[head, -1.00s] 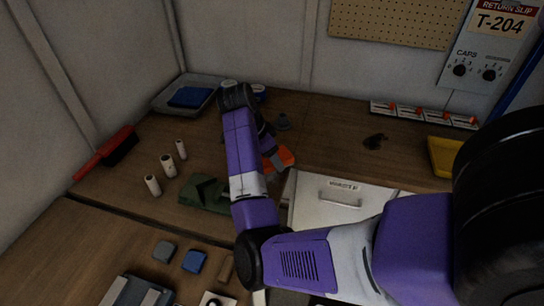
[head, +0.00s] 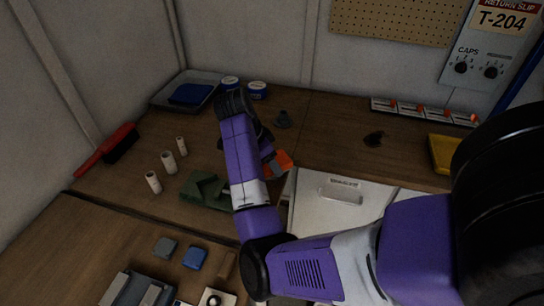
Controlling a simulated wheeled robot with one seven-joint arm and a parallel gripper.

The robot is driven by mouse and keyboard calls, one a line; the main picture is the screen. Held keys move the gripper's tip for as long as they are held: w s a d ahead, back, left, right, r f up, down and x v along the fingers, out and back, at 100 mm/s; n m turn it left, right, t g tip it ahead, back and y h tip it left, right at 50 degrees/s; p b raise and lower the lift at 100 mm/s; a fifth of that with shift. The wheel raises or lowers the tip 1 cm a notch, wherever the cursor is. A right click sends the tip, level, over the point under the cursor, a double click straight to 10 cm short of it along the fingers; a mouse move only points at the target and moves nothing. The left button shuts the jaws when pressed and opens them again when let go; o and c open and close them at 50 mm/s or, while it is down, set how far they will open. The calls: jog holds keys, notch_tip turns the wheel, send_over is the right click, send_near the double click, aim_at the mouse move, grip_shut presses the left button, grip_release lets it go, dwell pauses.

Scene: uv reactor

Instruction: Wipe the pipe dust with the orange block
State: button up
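The orange block (head: 283,158) lies on the wooden bench, just behind the pale box with a handle. My gripper (head: 268,160) is at its left side, largely hidden behind my purple forearm, and a grey finger part seems to touch or overlap the block. I cannot see whether the fingers are closed on it. A dark smudge (head: 373,139) on the bench at the right may be dust. No pipe is clearly identifiable; several short pale cylinders (head: 168,162) stand at the left.
The pale box (head: 325,205) stands in front of the orange block. A red brush (head: 110,150), a grey tray (head: 160,97) with a blue pad and a yellow tray (head: 440,153) lie farther out. Bench between orange block and smudge looks clear.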

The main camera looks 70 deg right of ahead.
aim_at(267, 170)
jog(key=shift+s+a, duration=0.15)
jog(key=shift+a, duration=1.6)
jog(key=shift+a+p, duration=0.45)
jog(key=shift+a, duration=0.55)
jog(key=c, duration=0.6)
jog(key=shift+a+f, duration=0.1)
jog(key=shift+a, duration=0.2)
grip_shut()
jog(key=shift+w+d+p, duration=0.2)
jog(key=shift+d+p, duration=0.2)
jog(key=shift+d, duration=2.45)
jog(key=shift+d+f, duration=0.2)
jog(key=shift+d, duration=1.2)
